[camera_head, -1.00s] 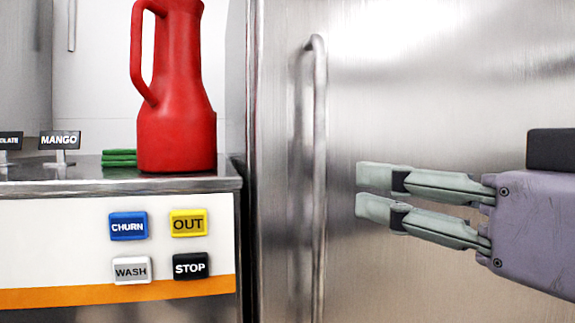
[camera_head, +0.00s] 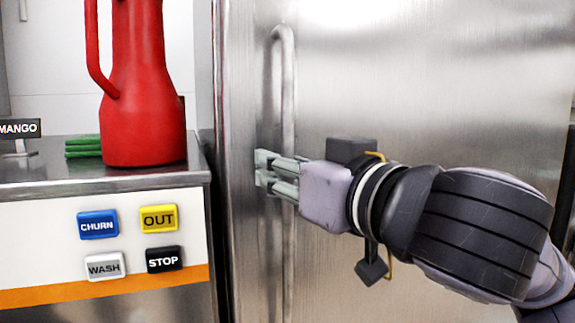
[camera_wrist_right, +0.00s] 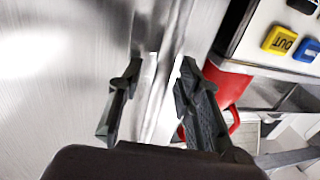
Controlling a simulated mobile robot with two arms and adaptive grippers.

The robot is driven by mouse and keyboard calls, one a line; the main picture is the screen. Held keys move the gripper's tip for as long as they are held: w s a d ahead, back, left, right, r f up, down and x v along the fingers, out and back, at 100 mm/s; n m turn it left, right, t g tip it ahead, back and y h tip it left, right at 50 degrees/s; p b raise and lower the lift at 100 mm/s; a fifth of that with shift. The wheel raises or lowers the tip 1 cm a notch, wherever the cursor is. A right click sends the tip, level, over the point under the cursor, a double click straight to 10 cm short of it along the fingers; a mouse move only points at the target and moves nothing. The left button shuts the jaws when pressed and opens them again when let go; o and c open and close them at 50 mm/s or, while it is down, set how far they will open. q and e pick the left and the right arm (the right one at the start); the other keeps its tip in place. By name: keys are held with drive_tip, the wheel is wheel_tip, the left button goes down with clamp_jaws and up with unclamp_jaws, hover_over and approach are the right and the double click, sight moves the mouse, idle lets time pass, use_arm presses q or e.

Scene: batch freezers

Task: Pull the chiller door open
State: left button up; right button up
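The chiller door (camera_head: 420,90) is a tall brushed-steel panel. It looks closed. Its long vertical bar handle (camera_head: 287,90) runs down near the door's left edge. My right gripper (camera_head: 262,168) is at the handle, its fingertips overlapping the bar and reaching a little left of it. In the right wrist view, the two fingers (camera_wrist_right: 160,82) stand apart, with a bright steel strip, apparently the handle, between them. I see no clear grip, and contact is hard to tell. My left gripper is not in view.
A counter (camera_head: 50,179) with a red jug (camera_head: 145,110), folded green cloths (camera_head: 84,146) and a MANGO sign (camera_head: 20,128) stands left of the chiller. Its front carries CHURN (camera_head: 97,224), OUT (camera_head: 159,218), WASH (camera_head: 104,266) and STOP (camera_head: 164,259) buttons.

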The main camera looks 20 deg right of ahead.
clamp_jaws()
idle(0.8)
